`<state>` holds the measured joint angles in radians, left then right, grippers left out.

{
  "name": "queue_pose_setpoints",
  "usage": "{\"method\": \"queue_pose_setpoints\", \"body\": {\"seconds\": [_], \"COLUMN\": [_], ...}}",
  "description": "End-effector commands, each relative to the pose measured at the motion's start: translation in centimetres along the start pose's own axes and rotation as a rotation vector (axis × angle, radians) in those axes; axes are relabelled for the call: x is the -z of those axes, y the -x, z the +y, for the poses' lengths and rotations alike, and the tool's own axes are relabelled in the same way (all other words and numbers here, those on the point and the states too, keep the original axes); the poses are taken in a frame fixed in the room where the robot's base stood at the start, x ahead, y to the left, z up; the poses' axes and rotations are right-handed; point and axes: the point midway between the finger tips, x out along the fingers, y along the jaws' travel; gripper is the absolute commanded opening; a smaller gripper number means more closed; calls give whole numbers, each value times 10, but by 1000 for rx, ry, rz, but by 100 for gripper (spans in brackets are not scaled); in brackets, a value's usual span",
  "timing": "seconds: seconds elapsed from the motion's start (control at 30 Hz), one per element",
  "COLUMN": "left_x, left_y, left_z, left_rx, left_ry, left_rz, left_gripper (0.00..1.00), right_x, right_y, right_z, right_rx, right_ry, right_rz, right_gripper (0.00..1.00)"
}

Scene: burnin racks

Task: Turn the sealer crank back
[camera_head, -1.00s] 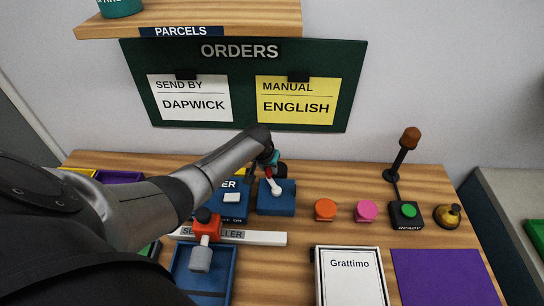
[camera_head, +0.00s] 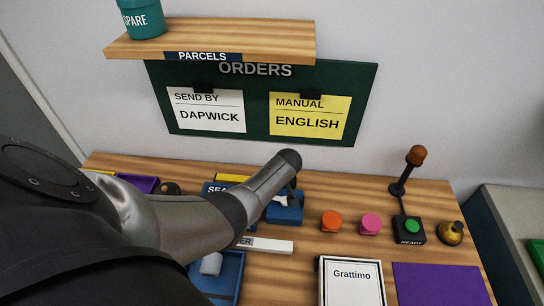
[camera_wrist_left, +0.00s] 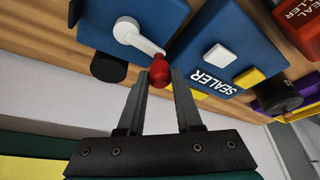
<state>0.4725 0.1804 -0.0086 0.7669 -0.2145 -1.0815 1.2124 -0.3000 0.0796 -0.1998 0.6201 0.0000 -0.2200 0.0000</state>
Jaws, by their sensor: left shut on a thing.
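In the head view my left forearm crosses the bench and hides the gripper and much of the sealer (camera_head: 213,188). A small part of the white crank (camera_head: 283,202) shows below my wrist. My right gripper is not in view.
An orange button (camera_head: 332,220) and a pink button (camera_head: 370,223) stand to the right. Beyond them are a lamp (camera_head: 416,156), the green READY button (camera_head: 412,226) and a brass bell (camera_head: 450,232). A Grattimo sheet (camera_head: 352,280) and a purple mat (camera_head: 440,283) lie in front.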

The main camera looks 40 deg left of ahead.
Motion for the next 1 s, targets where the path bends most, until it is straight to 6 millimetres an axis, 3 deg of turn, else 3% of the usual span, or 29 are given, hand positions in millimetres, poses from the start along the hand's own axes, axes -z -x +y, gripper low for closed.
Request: {"method": "queue_pose_setpoints", "body": {"seconds": [0.3,0.87,0.9,1.0], "left_x": [-5,-6,-6,-6], "left_y": [2,2,2,2], "left_z": [-4,-5,-5,-5], "left_rx": [52,65,65,64], "left_ry": [124,153,153,152], "left_rz": [-1,-2,-2,-2], "left_gripper": [0,0,36,47], "right_x": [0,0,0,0], "right_y": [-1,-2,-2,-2], "right_z": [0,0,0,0], "right_rx": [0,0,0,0], "right_ry": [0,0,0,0], "right_rz": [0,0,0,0], "right_gripper": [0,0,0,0]}}
